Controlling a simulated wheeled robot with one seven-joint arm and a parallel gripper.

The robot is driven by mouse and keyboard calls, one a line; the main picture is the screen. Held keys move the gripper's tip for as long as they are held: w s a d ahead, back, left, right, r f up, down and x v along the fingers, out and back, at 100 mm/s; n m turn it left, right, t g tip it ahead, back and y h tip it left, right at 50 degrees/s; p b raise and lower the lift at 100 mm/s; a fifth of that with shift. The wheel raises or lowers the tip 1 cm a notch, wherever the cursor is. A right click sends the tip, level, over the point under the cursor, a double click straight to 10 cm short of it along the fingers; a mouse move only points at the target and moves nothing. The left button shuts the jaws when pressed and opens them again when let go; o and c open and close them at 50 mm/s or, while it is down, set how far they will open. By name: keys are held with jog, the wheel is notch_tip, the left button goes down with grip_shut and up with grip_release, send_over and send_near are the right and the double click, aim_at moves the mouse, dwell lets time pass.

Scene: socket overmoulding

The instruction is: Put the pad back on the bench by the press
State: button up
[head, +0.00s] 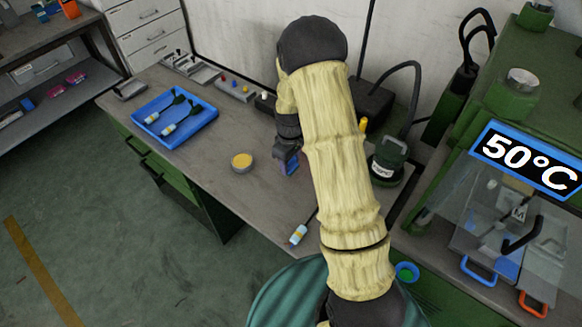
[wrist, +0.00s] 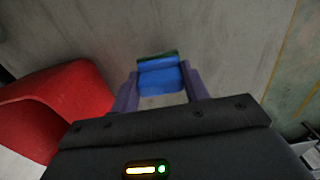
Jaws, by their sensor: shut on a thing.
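My gripper (wrist: 160,88) is shut on the pad (wrist: 160,76), a small blue block with a dark green layer along its far edge. In the head view my gripper (head: 287,158) hangs over the grey bench (head: 215,190), left of my forearm, with a bit of the blue pad (head: 292,168) showing at its fingertips. Whether the pad touches the bench top is unclear. The press (head: 500,225) stands at the right, green with a clear guard and a "50°C" sign (head: 527,161). My forearm hides part of the bench between.
A blue tray (head: 213,115) with dark-handled tools sits at the bench's left. A round yellow-topped tin (head: 242,162) lies left of my gripper. A labelled tool (head: 298,234) lies near the front edge. A green canister (head: 388,160) stands right of my arm.

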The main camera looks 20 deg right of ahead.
aim_at(290, 169)
jog(key=shift+s+a, duration=0.15)
jog(key=shift+f, duration=0.2)
jog(key=shift+f+p, duration=0.3)
jog(key=shift+f, duration=1.35)
jog(key=shift+f, duration=0.1)
jog(key=o, duration=1)
jog(key=shift+c, duration=0.2)
notch_tip(290, 169, up, 12)
jog(key=shift+r+b, duration=0.1)
jog(key=shift+b, duration=0.8)
